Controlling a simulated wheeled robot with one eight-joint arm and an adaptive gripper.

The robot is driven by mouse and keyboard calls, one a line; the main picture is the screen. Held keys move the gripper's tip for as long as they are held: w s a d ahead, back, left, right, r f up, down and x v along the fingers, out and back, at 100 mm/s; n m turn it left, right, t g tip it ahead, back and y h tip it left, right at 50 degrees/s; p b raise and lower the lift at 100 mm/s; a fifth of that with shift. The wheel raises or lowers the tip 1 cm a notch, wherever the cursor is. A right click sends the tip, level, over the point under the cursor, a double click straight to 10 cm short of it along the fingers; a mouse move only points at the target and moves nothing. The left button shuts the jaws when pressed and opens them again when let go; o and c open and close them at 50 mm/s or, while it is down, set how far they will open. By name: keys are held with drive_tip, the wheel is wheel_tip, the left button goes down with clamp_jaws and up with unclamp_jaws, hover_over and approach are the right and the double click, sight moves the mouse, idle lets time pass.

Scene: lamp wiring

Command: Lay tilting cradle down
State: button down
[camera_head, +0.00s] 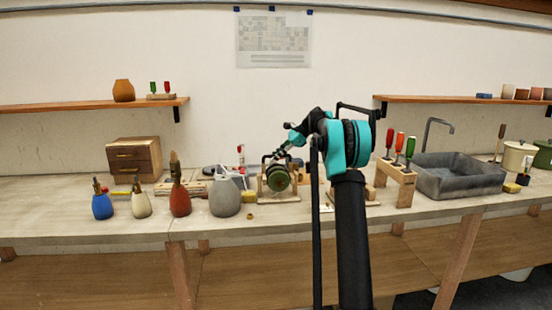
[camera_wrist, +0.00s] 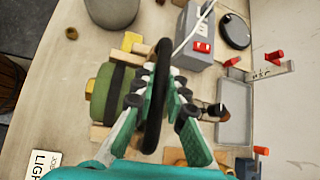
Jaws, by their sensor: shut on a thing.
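The tilting cradle (camera_head: 263,190) stands on the bench, a pale wooden frame around a green round body (camera_head: 279,178) with a dark band. In the wrist view the green body (camera_wrist: 104,98) lies at left. A black hoop (camera_wrist: 153,120) rises beside it and runs between my fingers. My gripper (camera_head: 279,157) reaches down from the right to the top of the cradle. In the wrist view my gripper (camera_wrist: 163,78) is shut on the black hoop. My fingers hide part of the hoop and the frame's right side.
A grey vase (camera_head: 225,197) stands just left of the cradle. A grey box with a red switch (camera_wrist: 200,45) and a black disc (camera_wrist: 235,31) lie behind it. A wooden rack of screwdrivers (camera_head: 399,172) and a sink (camera_head: 458,175) are at right. The bench front is mostly bare.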

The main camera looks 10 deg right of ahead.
drive_tip(key=shift+w, duration=0.15)
idle(0.4)
drive_tip(key=c, duration=1.5)
unclamp_jaws()
drive_tip(key=shift+c, duration=0.2)
drive_tip(key=v, duration=1.2)
